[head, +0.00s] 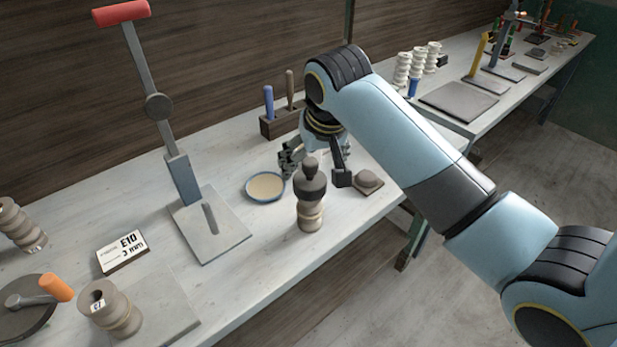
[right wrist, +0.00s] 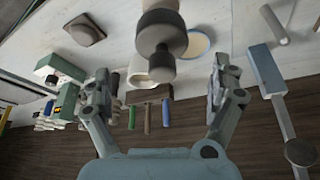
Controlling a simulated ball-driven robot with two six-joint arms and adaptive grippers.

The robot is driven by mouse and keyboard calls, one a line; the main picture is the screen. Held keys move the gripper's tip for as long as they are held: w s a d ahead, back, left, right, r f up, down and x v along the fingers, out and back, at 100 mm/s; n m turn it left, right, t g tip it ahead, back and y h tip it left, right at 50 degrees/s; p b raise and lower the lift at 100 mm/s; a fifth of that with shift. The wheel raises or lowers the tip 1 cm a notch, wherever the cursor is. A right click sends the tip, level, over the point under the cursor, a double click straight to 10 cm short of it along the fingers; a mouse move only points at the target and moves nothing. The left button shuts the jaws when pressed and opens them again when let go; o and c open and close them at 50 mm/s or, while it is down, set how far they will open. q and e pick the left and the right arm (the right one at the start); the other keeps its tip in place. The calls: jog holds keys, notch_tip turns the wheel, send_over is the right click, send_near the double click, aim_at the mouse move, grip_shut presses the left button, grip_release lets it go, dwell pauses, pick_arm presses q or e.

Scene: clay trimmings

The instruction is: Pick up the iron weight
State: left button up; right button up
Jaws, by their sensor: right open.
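The iron weight (head: 310,184) is a dark grey piece with a round knob on top. It stands upright on a cream, ringed clay piece (head: 310,216) near the front edge of the bench. In the right wrist view the weight (right wrist: 161,38) shows at the top middle, ahead of the gap between my fingers. My right gripper (head: 316,165) is open and empty, close behind the weight in the head view. In the right wrist view its two fingers (right wrist: 162,92) are spread wide on either side, with nothing between them. My left gripper is not in view.
A shallow blue-rimmed dish (head: 265,187) lies left of the weight, and a dark square piece with a dome (head: 368,181) right of it. A tool block (head: 283,122) stands behind. A red-handled lever press (head: 211,225) and a label card (head: 122,252) are further left.

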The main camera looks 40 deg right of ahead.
aim_at(309, 171)
jog(key=shift+w+f, duration=0.2)
jog(key=shift+f, duration=0.4)
jog(key=p+x, duration=0.1)
jog(key=x, duration=0.2)
jog(key=shift+w+f, duration=0.2)
jog(key=shift+f, duration=0.05)
jog(key=shift+w+f, duration=0.1)
jog(key=shift+f, duration=0.25)
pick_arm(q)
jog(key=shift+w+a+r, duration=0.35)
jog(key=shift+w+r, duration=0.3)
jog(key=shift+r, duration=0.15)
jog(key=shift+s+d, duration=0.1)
pick_arm(e)
jog(key=shift+c, duration=0.4)
jog(key=shift+c, duration=1.1)
jog(key=c, duration=1.4)
jog(key=shift+w+r, duration=0.1)
jog(key=shift+r, duration=0.05)
jog(key=shift+c, duration=0.4)
